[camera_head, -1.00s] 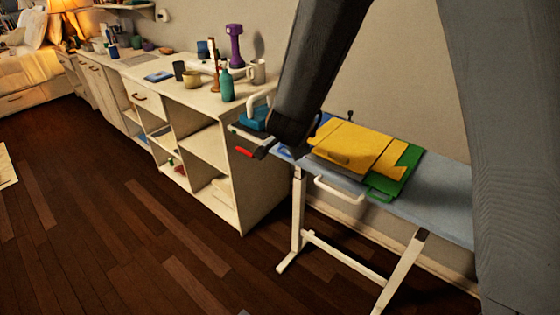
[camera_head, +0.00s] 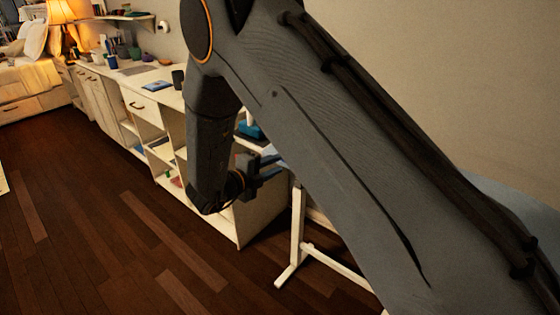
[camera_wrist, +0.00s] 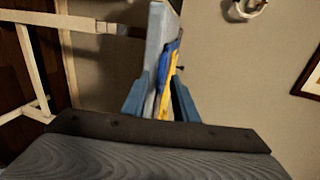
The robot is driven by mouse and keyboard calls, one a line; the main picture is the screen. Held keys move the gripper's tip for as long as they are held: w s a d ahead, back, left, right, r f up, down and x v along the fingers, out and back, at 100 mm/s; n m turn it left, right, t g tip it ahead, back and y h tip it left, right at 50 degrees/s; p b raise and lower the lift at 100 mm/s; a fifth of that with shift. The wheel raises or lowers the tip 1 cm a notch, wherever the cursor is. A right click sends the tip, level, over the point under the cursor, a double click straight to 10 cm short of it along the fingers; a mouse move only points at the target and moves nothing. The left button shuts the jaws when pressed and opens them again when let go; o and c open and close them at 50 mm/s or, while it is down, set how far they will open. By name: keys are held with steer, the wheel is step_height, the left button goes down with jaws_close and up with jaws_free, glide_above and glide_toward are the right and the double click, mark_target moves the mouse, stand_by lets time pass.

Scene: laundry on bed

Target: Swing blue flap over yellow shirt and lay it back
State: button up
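In the head view my arm hides the yellow shirt and the blue flap. The wrist view is turned on its side and shows the ironing board (camera_wrist: 157,40) almost edge-on. A strip of the blue flap (camera_wrist: 169,62) and a strip of the yellow shirt (camera_wrist: 168,95) lie against its top side. My gripper (camera_wrist: 160,95) has its two blue fingers apart, with the board and cloth showing between them in the picture. I cannot tell whether the fingers touch any cloth. In the head view my gripper (camera_head: 276,168) is at the board's left end.
A white cabinet (camera_head: 262,210) with open shelves stands close beside my gripper. A teal iron (camera_head: 250,130) shows partly behind my arm. The board's white legs (camera_head: 297,225) stand on the dark floor. The floor at left is clear. A wall bounds the right.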

steer(key=shift+x, duration=1.25)
steer(key=shift+a, duration=0.1)
jaws_close()
steer(key=shift+r, duration=0.1)
stand_by(0.3)
